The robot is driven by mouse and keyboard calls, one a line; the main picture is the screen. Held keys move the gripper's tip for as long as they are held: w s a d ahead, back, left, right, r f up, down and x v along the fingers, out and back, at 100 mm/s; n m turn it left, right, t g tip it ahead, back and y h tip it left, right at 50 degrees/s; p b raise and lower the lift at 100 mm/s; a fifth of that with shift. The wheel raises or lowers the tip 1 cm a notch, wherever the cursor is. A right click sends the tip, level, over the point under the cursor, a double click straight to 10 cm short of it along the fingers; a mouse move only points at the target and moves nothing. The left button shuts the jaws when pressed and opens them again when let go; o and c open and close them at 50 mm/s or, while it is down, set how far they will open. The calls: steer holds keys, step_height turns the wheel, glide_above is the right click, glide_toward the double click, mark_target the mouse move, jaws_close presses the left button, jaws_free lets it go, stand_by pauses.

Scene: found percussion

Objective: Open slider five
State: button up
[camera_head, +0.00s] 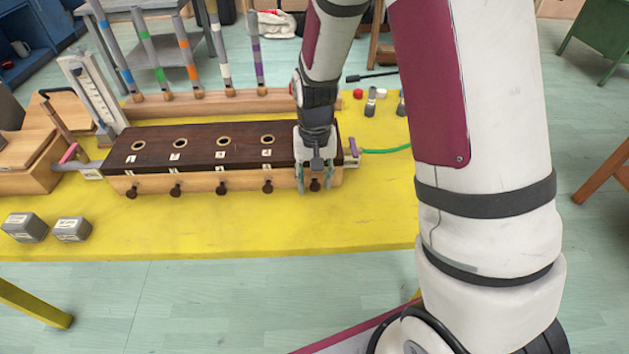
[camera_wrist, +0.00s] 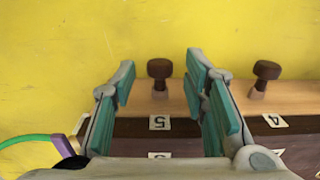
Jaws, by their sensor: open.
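A long box (camera_head: 200,163) with a dark wooden top and a pale front lies on the yellow table. Brown knobs stick out along its front. Slider five's knob (camera_wrist: 159,69) lines up with the label 5 (camera_wrist: 160,123) in the wrist view. My gripper (camera_wrist: 161,72) is open, with one teal-padded finger on each side of this knob; I cannot tell whether either touches it. In the head view my gripper (camera_head: 315,187) is at the box's right end, partly hiding the knob. The slider's extension is hard to judge.
Slider four's knob (camera_wrist: 266,70) stands just beside my gripper's right finger. Several striped tubes (camera_head: 187,50) rise behind the box. Two grey blocks (camera_head: 72,229) lie at the table's left. A green cord (camera_head: 385,150) runs off to the right. The yellow table (camera_head: 250,228) before the box is clear.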

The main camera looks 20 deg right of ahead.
steer(key=shift+f, duration=0.35)
steer(key=shift+c, duration=0.6)
jaws_close()
steer(key=shift+s+a+p, duration=0.25)
steer(key=shift+s+p, duration=0.05)
steer(key=shift+s, duration=0.45)
steer(key=shift+s+a+p, duration=0.25)
steer(key=shift+s, duration=0.45)
steer(key=shift+o, duration=0.6)
jaws_free()
step_height(320, 180, up, 12)
steer(key=shift+r, duration=0.1)
